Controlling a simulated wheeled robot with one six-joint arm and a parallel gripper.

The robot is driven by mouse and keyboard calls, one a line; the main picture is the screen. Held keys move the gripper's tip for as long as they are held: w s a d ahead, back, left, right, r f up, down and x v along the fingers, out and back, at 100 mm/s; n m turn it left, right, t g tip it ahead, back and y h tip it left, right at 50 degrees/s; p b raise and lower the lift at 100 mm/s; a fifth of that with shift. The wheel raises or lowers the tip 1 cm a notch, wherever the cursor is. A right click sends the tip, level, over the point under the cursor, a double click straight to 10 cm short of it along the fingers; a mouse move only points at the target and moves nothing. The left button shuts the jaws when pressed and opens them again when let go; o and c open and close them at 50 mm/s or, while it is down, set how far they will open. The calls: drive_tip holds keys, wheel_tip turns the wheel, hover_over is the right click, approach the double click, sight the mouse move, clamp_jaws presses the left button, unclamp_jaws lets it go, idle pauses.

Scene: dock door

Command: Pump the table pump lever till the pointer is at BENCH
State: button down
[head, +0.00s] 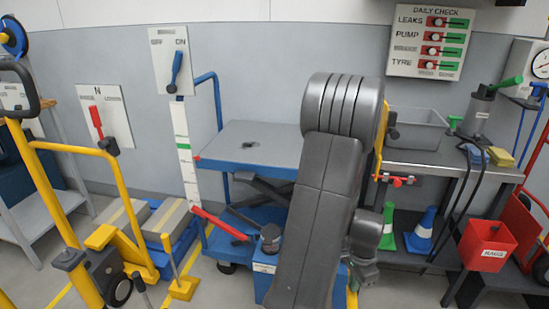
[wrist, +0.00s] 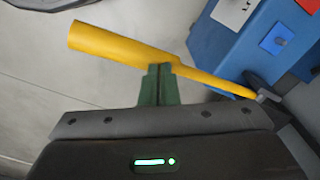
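The yellow pump lever (wrist: 105,42) crosses the wrist view, from a thick grip at upper left to a thin rod at a pivot on the blue pump body (wrist: 235,45). My gripper (wrist: 159,68) has its green fingers together, with the tips overlapping the lever's middle; I cannot tell whether they touch it. In the head view my arm hides the gripper and most of the lever. The blue lift table (head: 245,143) has a grey top.
A red-handled lever (head: 220,223) sticks out left of the blue pump box (head: 265,285). A yellow pallet truck (head: 110,235) stands at left. A steel bench (head: 440,158), cones (head: 420,235) and a red bin (head: 485,245) are at right.

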wheel_tip(320, 180, down, 4)
drive_tip(key=shift+r+b, duration=0.2)
drive_tip(key=shift+b, duration=0.95)
wheel_tip(320, 180, up, 16)
drive_tip(key=p, duration=1.2)
drive_tip(key=shift+f, duration=0.4)
drive_tip(key=shift+r, duration=0.15)
idle(3.1)
idle(0.4)
wheel_tip(320, 180, up, 6)
drive_tip(key=p, duration=0.4)
drive_tip(key=shift+p, duration=0.3)
